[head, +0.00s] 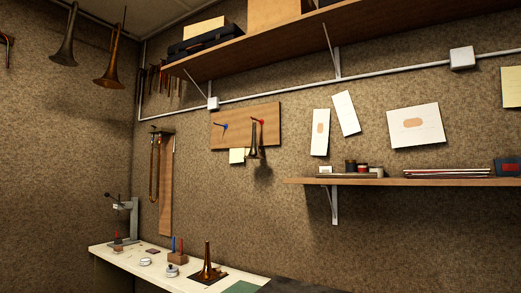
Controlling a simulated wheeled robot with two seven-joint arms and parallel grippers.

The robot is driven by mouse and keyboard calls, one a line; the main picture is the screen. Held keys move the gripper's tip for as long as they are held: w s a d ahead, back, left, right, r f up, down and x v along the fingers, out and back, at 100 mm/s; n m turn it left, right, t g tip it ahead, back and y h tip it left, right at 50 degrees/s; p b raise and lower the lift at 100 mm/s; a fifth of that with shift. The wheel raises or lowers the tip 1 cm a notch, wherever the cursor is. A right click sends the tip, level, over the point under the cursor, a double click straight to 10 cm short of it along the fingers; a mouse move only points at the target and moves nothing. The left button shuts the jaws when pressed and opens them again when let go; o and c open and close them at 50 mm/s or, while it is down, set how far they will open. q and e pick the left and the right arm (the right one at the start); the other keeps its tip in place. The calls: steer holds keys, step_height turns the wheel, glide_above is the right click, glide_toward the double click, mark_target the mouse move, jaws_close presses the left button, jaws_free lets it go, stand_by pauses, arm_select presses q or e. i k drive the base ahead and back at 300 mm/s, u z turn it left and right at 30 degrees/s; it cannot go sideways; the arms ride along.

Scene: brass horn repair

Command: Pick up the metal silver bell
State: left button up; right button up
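A dull grey, silver-looking horn bell (65,45) hangs mouth down at the upper left, in front of the left wall. A copper-brown bell (110,68) hangs to its right. A brass bell (208,262) stands mouth down on the white bench. One or two small horn bells (253,147) hang from the wooden wall board (228,136). Two small, round silvery pieces (171,270) lie on the bench; I cannot tell what they are. Neither of my grippers is in view.
The white bench (180,284) also carries a grey stand-like tool (130,215) and a block with red and blue rods (177,257). A wall shelf (400,182) juts out at the right. A higher shelf (270,42) spans the top.

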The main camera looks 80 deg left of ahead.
mark_target(254, 154)
steer(key=u, duration=4.8)
steer(key=i, duration=2.45)
steer(key=z, duration=3.25)
